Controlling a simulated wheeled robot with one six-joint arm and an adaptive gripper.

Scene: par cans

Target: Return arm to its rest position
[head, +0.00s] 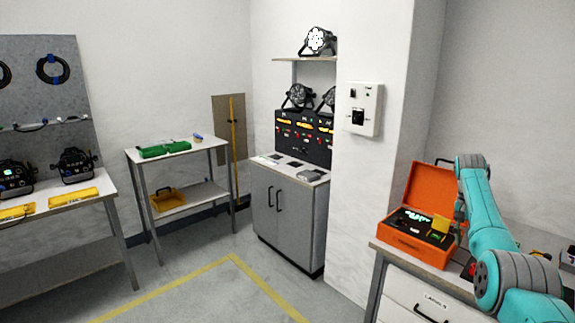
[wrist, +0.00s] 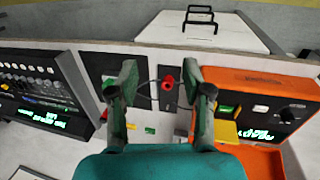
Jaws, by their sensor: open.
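My teal and grey arm (head: 490,225) reaches up from the lower right in the head view, bent at a high elbow. My gripper (head: 459,212) hangs from it beside the open orange case (head: 418,248), partly hidden by the arm. In the wrist view my gripper (wrist: 160,80) is open, its two green-tipped fingers spread apart with nothing held. A red knob (wrist: 168,82) on a dark plate shows between the fingers, below them. The orange case (wrist: 262,80) is at the right of the wrist view.
The case stands on a bench with white drawers (head: 405,312). A dark panel with a green display (wrist: 40,95) lies left in the wrist view. A grey cabinet (head: 288,215), a small table (head: 178,150) and a bench with lamps (head: 60,200) stand farther off. The floor between is clear.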

